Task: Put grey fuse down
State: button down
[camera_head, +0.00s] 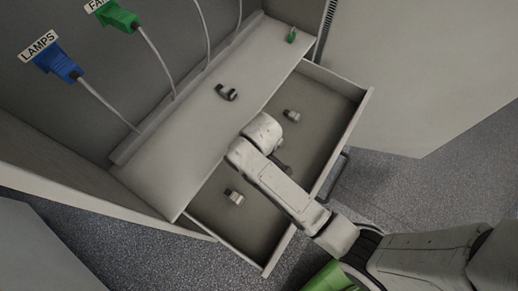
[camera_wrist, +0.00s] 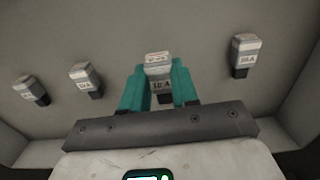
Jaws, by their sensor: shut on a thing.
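In the wrist view my gripper (camera_wrist: 158,82) has its teal fingers closed on both sides of a grey fuse (camera_wrist: 158,62) with a pale label. The fuse stands out between the fingertips, above the floor of the open drawer (camera_wrist: 215,80). I cannot tell whether it touches the floor. In the head view my arm hides most of my gripper and the held fuse over the middle of the drawer (camera_head: 333,95).
In the wrist view, two grey fuses (camera_wrist: 84,76) (camera_wrist: 27,88) lie left of my gripper and one (camera_wrist: 245,55) right. The head view shows fuses (camera_head: 291,115) (camera_head: 233,196) in the drawer. A dark clip-like part (camera_head: 226,92) and a green piece (camera_head: 291,35) lie on the shelf (camera_head: 185,150).

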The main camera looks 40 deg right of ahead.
jog(key=shift+w+f, duration=0.35)
jog(key=shift+f, duration=0.1)
jog(key=shift+w+f, duration=0.1)
jog(key=shift+f, duration=1.55)
jog(key=shift+f, duration=0.15)
jog(key=c, duration=0.9)
grip_release()
jog(key=shift+o, duration=0.2)
